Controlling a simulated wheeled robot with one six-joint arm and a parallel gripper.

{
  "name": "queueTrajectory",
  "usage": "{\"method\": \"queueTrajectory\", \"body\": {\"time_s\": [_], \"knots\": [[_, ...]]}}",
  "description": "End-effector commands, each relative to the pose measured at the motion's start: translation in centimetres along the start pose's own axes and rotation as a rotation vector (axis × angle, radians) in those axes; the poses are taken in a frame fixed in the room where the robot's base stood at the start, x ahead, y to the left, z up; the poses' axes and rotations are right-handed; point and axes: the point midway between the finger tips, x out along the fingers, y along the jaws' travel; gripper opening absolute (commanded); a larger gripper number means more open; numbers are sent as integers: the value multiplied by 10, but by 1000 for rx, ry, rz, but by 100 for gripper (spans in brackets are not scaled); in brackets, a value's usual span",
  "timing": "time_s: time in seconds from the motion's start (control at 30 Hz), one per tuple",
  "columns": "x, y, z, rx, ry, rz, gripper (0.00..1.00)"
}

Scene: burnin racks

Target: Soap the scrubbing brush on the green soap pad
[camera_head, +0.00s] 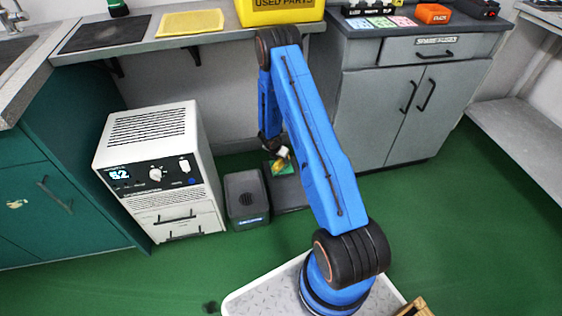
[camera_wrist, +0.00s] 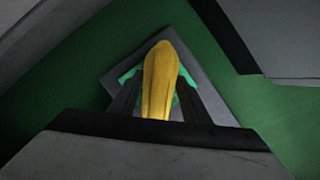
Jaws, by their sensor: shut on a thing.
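My gripper (camera_head: 281,155) reaches down low between the counters and is shut on a yellow scrubbing brush (camera_head: 282,167). In the wrist view the brush (camera_wrist: 161,75) stands out as a long yellow shape between the two dark fingers (camera_wrist: 160,92). Its bristles are hidden. The green soap pad (camera_wrist: 188,77) shows as bright green edges on both sides behind the brush, over a grey square base (camera_wrist: 206,92). In the head view, green shows around the brush too. I cannot tell whether the brush touches the pad.
A dark grey bin (camera_head: 246,197) stands close left of my gripper, beside a white oven-like unit (camera_head: 155,168). A grey cabinet (camera_head: 400,110) is on the right. A counter (camera_head: 140,40) with a yellow mat (camera_head: 191,23) and yellow bin (camera_head: 280,10) is above. Green floor is free in front.

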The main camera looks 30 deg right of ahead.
Motion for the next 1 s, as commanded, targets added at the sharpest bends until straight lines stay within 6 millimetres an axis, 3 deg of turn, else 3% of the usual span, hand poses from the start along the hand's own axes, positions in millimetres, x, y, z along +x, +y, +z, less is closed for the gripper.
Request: {"method": "queueTrajectory", "body": {"time_s": [0.7, 1.0], "knots": [[-43, 0, 18, 1, -1, 0, 25], [-49, 0, 20, 0, 0, 0, 25]]}}
